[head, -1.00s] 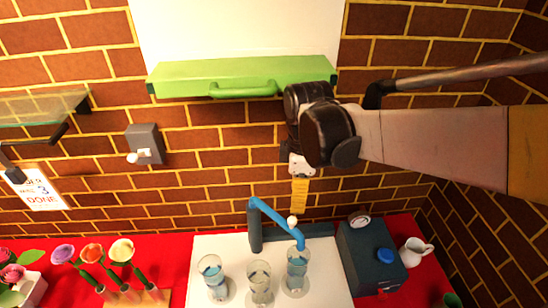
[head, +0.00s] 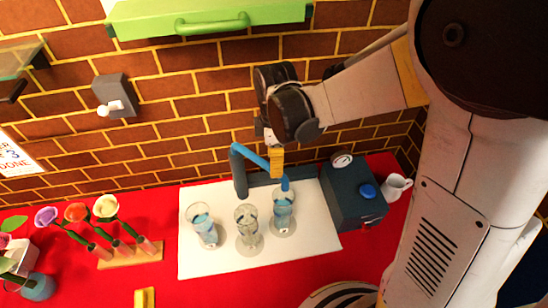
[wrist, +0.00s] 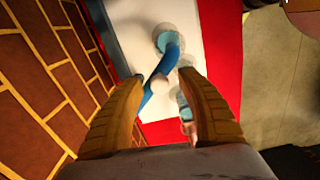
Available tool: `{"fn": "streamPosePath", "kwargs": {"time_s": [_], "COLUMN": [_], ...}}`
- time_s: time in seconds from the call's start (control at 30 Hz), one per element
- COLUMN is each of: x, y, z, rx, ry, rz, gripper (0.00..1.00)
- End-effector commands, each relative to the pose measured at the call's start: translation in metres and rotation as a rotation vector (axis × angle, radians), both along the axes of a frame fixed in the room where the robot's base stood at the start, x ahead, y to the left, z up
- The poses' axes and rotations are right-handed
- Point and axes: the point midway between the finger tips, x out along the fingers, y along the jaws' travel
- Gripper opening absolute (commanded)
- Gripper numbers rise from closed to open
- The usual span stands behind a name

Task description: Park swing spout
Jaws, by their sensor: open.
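The blue swing spout (head: 255,156) runs from a dark upright post (head: 239,174) to a down-turned end over the right-hand glass (head: 283,210). My gripper (head: 277,160) points down at the spout's outer part and hides some of it in the head view. In the wrist view the spout (wrist: 171,52) shows between the two yellow fingers of my open gripper (wrist: 160,77). I cannot tell whether a finger touches it. The spout's white knob, seen earlier, is hidden in the head view.
Two more glasses, the left one (head: 203,226) and the middle one (head: 247,226), stand on the white mat (head: 212,264). A dark box with a blue button (head: 368,191) and a white jug (head: 396,187) are at right. A flower rack (head: 130,254) is at left. The brick wall is close behind.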

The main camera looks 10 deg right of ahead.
Motion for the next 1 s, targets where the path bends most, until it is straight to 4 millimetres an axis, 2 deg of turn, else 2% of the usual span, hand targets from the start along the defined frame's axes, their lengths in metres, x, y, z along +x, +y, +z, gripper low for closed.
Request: {"fn": "streamPosePath", "kwargs": {"time_s": [0.17,0.3,0.67,1.0], "x": [0.0,0.0,0.003,0.028], "y": [0.0,0.0,-0.004,-0.027], "z": [0.0,0.0,0.0,-0.001], "rx": [0.0,0.0,0.0,0.0], "ry": [0.0,0.0,0.0,0.0], "rz": [0.0,0.0,0.027,0.226], "gripper": [0.43,0.01,0.0,0.0]}}
